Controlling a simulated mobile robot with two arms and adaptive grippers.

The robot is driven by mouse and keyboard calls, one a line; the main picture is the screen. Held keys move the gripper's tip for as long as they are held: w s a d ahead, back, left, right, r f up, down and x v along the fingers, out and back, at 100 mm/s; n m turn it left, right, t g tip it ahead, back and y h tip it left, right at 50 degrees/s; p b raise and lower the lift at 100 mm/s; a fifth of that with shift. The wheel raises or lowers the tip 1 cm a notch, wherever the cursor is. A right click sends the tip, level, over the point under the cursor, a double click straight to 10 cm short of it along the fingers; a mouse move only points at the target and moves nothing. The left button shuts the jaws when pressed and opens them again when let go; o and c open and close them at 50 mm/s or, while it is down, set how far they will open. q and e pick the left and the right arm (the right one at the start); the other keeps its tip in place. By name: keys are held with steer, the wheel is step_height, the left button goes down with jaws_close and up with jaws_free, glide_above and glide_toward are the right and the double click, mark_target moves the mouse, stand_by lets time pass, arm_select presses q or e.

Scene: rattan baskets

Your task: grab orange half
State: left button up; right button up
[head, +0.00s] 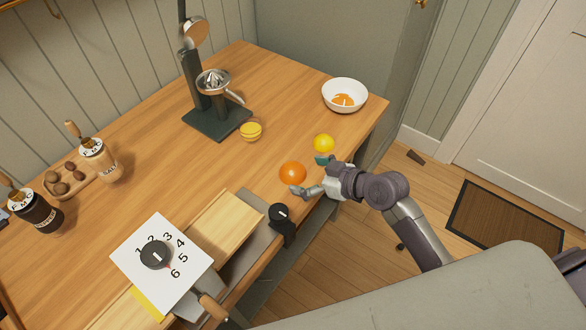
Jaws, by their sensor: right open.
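An orange fruit (292,172) sits on the wooden table near its right front edge. It looks round, and I cannot tell whether it is a half or whole. My right gripper (309,174) is open at the table edge, just right of the orange fruit. One fingertip is close below the fruit, and the other is up and to its right, near a yellow fruit (324,143). I cannot tell whether a finger touches either fruit. A white bowl (357,106) at the right back holds orange pieces (343,99). My left gripper is out of view.
A dark citrus press (215,122) stands at the back, with a yellow striped ball (250,131) beside it. A dark knob (281,213) and a wooden board (226,226) lie near the front edge. A white numbered dial plate (190,270) is further left. The table's middle is clear.

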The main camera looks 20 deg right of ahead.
mark_target(300, 172)
steer(key=shift+x, duration=1.5)
steer(key=c, duration=1.2)
steer(key=shift+r, duration=0.1)
steer(key=shift+c, duration=0.5)
steer(key=shift+r, duration=0.1)
